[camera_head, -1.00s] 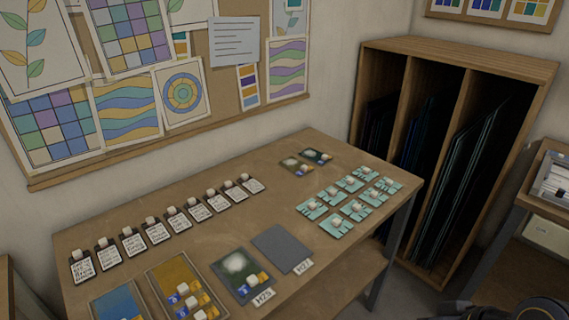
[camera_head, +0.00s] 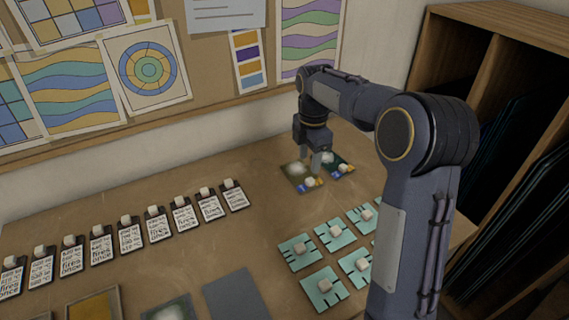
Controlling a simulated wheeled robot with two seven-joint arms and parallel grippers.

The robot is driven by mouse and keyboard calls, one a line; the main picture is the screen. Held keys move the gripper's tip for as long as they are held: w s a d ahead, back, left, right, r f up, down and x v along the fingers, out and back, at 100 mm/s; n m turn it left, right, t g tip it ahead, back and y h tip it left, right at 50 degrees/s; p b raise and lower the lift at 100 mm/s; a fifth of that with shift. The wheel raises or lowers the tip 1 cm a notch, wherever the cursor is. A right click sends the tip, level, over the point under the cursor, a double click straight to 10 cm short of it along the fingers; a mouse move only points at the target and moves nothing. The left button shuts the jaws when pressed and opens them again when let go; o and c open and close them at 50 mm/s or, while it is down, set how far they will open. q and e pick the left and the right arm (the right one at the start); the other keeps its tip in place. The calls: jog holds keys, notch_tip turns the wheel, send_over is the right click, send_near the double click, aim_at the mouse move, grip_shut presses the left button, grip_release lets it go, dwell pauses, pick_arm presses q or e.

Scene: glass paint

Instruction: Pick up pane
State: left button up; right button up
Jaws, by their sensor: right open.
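Two small panes lie side by side on the back of the table. The left one is an olive pane (camera_head: 291,168) with a whitish patch, and the right one is a dark pane (camera_head: 345,166). Each has a small pale knob or block and blue and yellow marks at its front edge. My right gripper (camera_head: 311,160) reaches down over these two panes with its fingers open. The fingers partly hide the panes, and I cannot tell whether they touch either one. My left gripper is out of view.
Teal cards (camera_head: 297,253) with pale knobs lie in front, partly behind my right arm. A row of labelled clipboards (camera_head: 130,239) lines the left. A grey sheet (camera_head: 236,295) and framed panes lie at the front. A wooden rack (camera_head: 500,24) stands right. The table's middle is bare.

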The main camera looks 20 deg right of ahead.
aim_at(310, 180)
jog(key=shift+w+f, duration=0.25)
jog(key=shift+w, duration=0.15)
jog(key=shift+f, duration=0.4)
jog(key=f, duration=0.3)
jog(key=d+f, duration=0.1)
jog(key=f, duration=0.1)
jog(key=shift+s+f+p, duration=0.15)
jog(key=shift+s+p, duration=0.05)
jog(key=shift+p, duration=0.1)
jog(key=shift+f, duration=0.65)
grip_shut()
